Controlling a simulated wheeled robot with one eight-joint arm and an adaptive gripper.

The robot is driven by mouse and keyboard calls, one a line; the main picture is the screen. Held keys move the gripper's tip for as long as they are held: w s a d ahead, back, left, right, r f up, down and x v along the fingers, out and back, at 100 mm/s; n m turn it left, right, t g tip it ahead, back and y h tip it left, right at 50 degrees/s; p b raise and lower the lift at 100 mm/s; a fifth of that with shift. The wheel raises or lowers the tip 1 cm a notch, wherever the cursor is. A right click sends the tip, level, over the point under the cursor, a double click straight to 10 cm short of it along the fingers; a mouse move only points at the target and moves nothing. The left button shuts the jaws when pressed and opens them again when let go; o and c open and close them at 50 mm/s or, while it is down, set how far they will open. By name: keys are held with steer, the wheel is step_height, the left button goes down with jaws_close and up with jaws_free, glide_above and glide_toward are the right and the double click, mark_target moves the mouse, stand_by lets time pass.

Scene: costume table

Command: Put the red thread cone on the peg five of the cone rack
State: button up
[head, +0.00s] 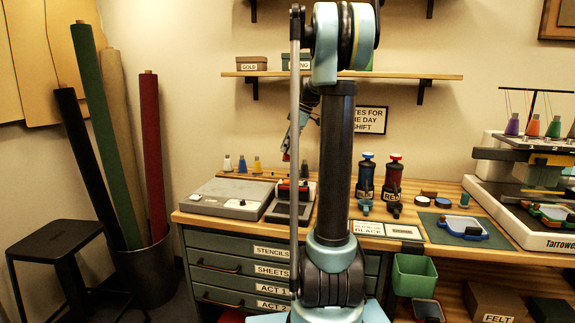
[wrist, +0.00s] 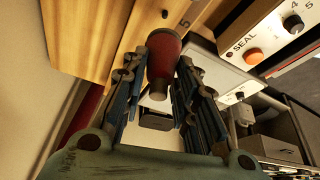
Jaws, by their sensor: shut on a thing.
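The red thread cone (wrist: 163,55) is between the two blue-grey fingers of my gripper (wrist: 165,68) in the wrist view, and the fingers are shut on it. The wooden cone rack (wrist: 115,42) lies beyond it. A small dark peg tip (wrist: 165,14) shows past the cone; I cannot tell if the cone touches it. A figure 5 is faintly visible on the wood beside it. In the head view the rack (head: 272,174) runs along the back of the table, with white, blue and yellow cones (head: 257,166) standing on it.
A grey flat machine (head: 225,199) stands in front of the rack. A machine marked SEAL (wrist: 270,32) is close at the right in the wrist view. Blue and red bottles (head: 393,182) stand right of my arm. A shelf (head: 430,77) hangs above.

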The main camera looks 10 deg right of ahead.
mark_target(289, 161)
steer(key=shift+w+d+f, duration=0.1)
steer(key=shift+w+f, duration=0.05)
steer(key=shift+f, duration=1.65)
steer(key=shift+w+f, duration=0.1)
steer(key=shift+f, duration=1.65)
steer(key=o, duration=1)
steer(key=shift+o, duration=0.2)
steer(key=shift+r, duration=0.1)
steer(key=v, duration=0.7)
steer(key=shift+r, duration=0.2)
steer(key=shift+d, duration=0.15)
